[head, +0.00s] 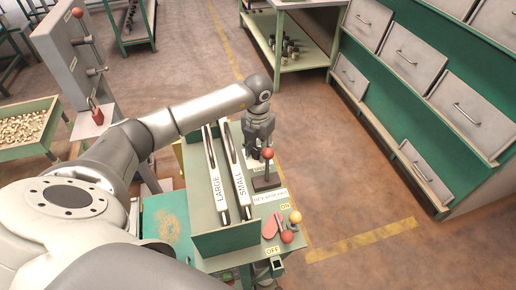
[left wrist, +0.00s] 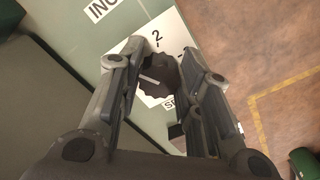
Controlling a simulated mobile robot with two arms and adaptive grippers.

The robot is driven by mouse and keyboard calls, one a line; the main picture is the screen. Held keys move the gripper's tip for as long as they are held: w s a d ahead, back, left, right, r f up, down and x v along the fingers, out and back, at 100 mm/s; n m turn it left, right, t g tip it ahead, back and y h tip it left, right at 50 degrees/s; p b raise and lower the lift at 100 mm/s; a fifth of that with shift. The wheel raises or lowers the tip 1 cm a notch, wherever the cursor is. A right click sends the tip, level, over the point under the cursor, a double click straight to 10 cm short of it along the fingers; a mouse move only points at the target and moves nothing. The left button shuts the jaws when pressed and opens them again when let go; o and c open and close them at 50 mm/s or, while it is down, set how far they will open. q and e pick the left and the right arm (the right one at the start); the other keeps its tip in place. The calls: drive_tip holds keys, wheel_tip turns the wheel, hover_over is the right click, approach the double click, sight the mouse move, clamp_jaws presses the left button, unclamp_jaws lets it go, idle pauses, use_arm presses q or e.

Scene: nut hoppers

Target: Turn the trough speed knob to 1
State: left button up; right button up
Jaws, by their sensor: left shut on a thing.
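The trough speed knob (left wrist: 154,80) is dark and scalloped, with a pale pointer line, on a white dial plate (left wrist: 139,45) in the left wrist view. A "2" shows above the knob; the other numbers are hidden or unclear. My left gripper (left wrist: 158,78) is shut on the knob, one finger at each side. In the head view my left gripper (head: 259,148) points down at the machine's far side, behind the red-balled lever, and hides the knob. My right gripper is not in view.
A lever with a red ball (head: 267,154) stands close in front of my left gripper. Chutes marked LARGE (head: 217,180) and SMALL (head: 240,180) lie to its left. An ON/OFF lever (head: 287,236) is at the near corner. Floor to the right is clear.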

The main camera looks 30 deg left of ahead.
sight(258, 150)
use_arm(q)
drive_tip(key=shift+r, duration=0.1)
drive_tip(key=o, duration=1)
wheel_tip(258, 150, up, 12)
idle(0.4)
